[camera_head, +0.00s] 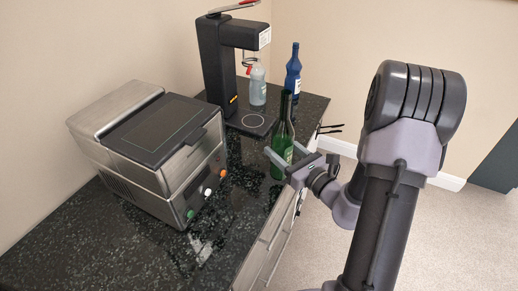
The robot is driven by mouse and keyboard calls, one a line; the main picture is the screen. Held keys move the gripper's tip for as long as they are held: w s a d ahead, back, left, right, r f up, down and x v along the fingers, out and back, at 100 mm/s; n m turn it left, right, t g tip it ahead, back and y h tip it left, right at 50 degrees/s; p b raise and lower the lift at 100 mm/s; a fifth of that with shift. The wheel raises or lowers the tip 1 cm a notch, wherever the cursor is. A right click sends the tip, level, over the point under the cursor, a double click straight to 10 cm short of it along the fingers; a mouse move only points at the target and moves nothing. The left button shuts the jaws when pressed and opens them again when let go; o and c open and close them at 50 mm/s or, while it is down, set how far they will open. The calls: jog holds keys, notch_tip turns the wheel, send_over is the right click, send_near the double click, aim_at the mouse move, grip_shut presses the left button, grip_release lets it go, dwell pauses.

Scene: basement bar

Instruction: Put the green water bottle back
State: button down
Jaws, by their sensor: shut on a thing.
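The green bottle (281,143) stands upright at the right edge of the dark speckled counter. My gripper (283,158) reaches in from the right and is shut on the lower part of the green bottle. One finger shows to the left of the bottle and the other close to its right side. I cannot tell whether the bottle's base touches the counter.
A steel machine with knobs (150,140) fills the left of the counter (150,250). A black dispenser (213,65) stands at the back with a clear bottle (257,85) beside it. A blue bottle (292,72) stands behind the green one. The front counter is clear.

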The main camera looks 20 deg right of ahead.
jog(key=w+f+b, duration=0.3)
jog(key=w+f, duration=0.1)
jog(key=w, duration=0.4)
jog(key=shift+w+a+f, duration=0.2)
jog(key=shift+w+a, duration=0.05)
jog(key=shift+w, duration=0.05)
jog(key=c, duration=0.5)
grip_release()
